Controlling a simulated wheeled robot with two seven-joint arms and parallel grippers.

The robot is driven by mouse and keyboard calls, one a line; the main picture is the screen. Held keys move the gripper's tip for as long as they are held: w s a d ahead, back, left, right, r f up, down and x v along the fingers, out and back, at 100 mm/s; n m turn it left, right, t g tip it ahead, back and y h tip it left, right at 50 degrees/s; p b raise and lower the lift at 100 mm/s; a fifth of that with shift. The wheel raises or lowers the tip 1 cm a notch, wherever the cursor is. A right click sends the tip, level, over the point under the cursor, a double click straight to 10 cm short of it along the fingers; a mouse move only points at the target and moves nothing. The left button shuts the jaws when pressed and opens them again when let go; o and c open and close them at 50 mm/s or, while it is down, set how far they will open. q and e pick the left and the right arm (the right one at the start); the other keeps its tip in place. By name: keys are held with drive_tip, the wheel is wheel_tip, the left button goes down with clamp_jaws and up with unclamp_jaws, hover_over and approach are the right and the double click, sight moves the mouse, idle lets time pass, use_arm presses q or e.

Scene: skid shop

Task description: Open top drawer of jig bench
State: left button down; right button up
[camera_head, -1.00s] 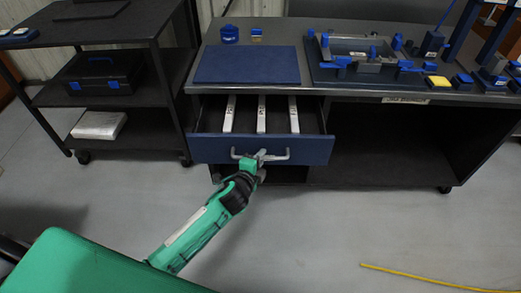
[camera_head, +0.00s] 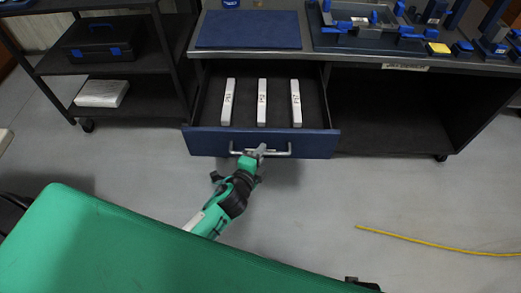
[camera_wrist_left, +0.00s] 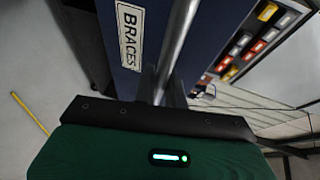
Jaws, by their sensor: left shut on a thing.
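The top drawer (camera_head: 215,140) of the jig bench (camera_head: 350,50) is pulled well out, with its blue front toward me. Three white labelled bars lie inside it, the middle one (camera_head: 262,103) among them. My left gripper (camera_head: 257,152) is shut on the drawer's metal handle (camera_head: 280,153), near its middle. In the left wrist view the handle (camera_wrist_left: 180,40) runs between the fingers, beside a label reading BRACES (camera_wrist_left: 130,35) on the drawer front. My right gripper is not in view.
A blue mat (camera_head: 250,29) and blue fixtures (camera_head: 370,22) sit on the bench top. A dark shelf cart (camera_head: 100,65) stands at left with a toolbox (camera_head: 101,40). A yellow strip (camera_head: 420,241) lies on the floor at right; floor around it is clear.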

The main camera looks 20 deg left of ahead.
use_arm(q)
drive_tip(key=c, duration=1.5)
unclamp_jaws()
drive_tip(key=shift+o, duration=0.2)
drive_tip(key=v, duration=1.3)
drive_tip(key=shift+s+b, duration=0.4)
drive_tip(key=shift+s, duration=0.05)
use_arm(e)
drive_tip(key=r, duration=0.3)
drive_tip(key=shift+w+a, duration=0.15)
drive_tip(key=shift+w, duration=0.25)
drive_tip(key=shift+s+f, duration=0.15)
